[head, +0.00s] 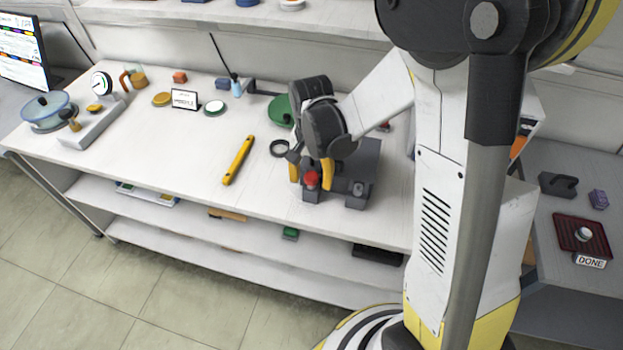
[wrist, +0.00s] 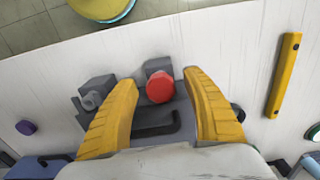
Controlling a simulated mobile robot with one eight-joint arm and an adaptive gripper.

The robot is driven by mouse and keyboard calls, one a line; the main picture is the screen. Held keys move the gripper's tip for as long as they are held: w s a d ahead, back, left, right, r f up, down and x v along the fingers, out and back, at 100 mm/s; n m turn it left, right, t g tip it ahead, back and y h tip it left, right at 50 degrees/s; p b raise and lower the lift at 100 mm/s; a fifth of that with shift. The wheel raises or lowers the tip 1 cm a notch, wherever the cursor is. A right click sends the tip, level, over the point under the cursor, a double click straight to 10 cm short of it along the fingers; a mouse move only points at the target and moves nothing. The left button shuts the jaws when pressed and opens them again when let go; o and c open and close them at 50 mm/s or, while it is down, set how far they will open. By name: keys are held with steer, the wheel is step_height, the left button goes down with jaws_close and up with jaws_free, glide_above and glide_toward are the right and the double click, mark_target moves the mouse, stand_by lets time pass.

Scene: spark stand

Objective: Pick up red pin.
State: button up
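The red pin (head: 312,179) has a round red head and sits on a dark grey fixture (head: 350,160) on the white bench. My gripper (head: 311,172) is over the fixture, its yellow fingers on either side of the pin. In the wrist view the red head (wrist: 160,87) lies between the fingertips of my gripper (wrist: 160,80). A narrow gap shows on each side, so the gripper is open and not closed on it. The pin's lower part is hidden.
A green round object (head: 281,110) is behind. Clear bench top lies left of the yellow bar. A side table holds a dark red tray (head: 566,228).

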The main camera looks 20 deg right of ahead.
mark_target(312, 177)
steer(key=c, duration=1.1)
steer(key=shift+o, duration=0.2)
steer(key=shift+r, duration=0.1)
steer(key=shift+r, duration=0.25)
jaws_close()
step_height(312, 177, up, 4)
steer(key=shift+d+r+p, duration=0.1)
steer(key=shift+p, duration=1)
steer(key=s+d+r+p, duration=0.3)
steer(key=s+d+r, duration=0.3)
steer(key=s+d, duration=0.2)
